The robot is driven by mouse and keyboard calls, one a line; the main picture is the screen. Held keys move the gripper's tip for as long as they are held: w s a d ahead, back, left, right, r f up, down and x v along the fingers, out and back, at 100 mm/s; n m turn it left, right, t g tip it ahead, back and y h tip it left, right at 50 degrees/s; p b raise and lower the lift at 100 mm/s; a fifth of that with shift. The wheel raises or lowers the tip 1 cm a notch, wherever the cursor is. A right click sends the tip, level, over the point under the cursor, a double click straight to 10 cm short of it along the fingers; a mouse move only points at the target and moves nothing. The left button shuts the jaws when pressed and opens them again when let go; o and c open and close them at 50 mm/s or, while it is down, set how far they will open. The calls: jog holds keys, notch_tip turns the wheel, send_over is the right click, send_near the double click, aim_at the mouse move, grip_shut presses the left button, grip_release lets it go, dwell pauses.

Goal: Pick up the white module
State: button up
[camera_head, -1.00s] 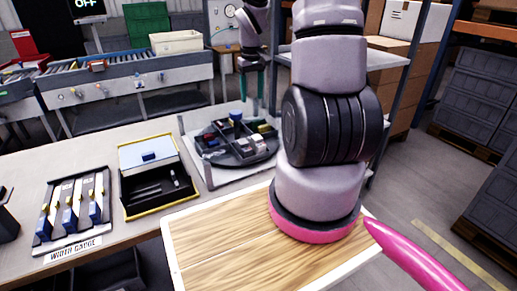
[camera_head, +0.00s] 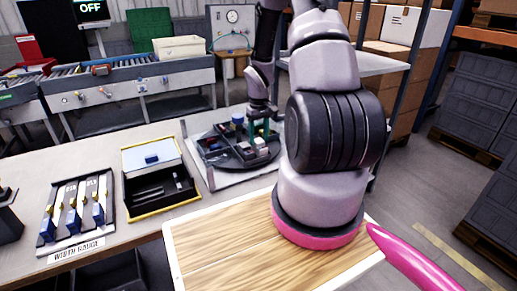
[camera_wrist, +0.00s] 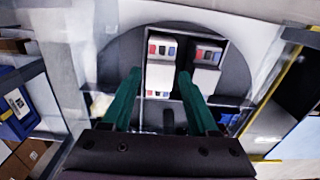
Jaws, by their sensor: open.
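A white module (camera_wrist: 160,78) with small red and blue parts at its far end sits in a compartment of the round dark tray (camera_wrist: 118,50). A second similar white module (camera_wrist: 204,79) stands to its right in the wrist view. My gripper (camera_wrist: 160,85) is open, its two teal fingers on either side of the left module in that view. I cannot tell whether they touch it. In the head view my gripper (camera_head: 263,129) is low over the right part of the tray (camera_head: 212,158), close to the pale modules (camera_head: 260,143).
A yellow-edged open case (camera_head: 150,208) and a rack of gauges (camera_head: 78,214) stand left of the tray on the bench. A wooden board (camera_head: 215,250) lies in front. A blue cylinder (camera_head: 238,118) stands at the tray's back.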

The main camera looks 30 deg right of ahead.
notch_tip(320, 180, down, 2)
jog(key=shift+f, duration=0.1)
grip_shut()
